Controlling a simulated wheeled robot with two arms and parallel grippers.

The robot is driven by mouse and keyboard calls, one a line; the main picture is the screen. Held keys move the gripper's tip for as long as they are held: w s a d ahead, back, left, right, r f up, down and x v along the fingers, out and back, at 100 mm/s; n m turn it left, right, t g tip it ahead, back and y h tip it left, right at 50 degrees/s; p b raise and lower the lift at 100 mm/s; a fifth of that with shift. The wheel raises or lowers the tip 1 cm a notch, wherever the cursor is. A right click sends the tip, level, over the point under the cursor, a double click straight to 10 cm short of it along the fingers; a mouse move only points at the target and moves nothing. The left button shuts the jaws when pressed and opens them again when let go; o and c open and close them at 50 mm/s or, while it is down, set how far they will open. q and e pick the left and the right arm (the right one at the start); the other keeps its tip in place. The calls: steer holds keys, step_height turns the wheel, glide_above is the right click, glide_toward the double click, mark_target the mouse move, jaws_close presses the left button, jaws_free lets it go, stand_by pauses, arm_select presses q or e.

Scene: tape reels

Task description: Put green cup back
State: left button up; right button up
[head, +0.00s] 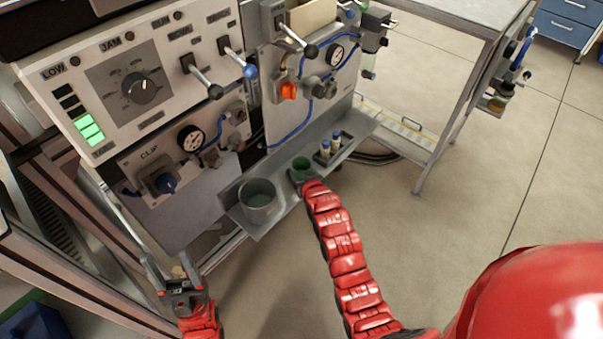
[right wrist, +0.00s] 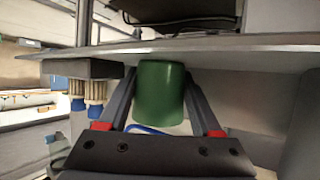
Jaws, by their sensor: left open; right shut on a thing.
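The green cup (head: 301,164) is at the narrow grey shelf on the front of the machine, between a larger metal pot and a small rack. My right gripper (head: 303,180) has its fingers on either side of it. In the right wrist view, which looks upside down, the green cup (right wrist: 160,93) is between the two fingers of the right gripper (right wrist: 160,95). The cup's base meets the shelf's edge there; I cannot tell whether it rests on the shelf. My left gripper (head: 170,270) is open and empty, low at the left, away from the cup.
The metal pot (head: 258,200) stands on the shelf (head: 229,193) left of the cup. The rack (head: 333,148) with blue-capped items stands to the right. Control panels with knobs, levers and blue hoses (head: 285,137) rise behind. Open floor (head: 420,220) lies to the right.

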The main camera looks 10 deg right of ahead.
steer(key=shift+f, duration=0.1)
steer(key=o, duration=1.5)
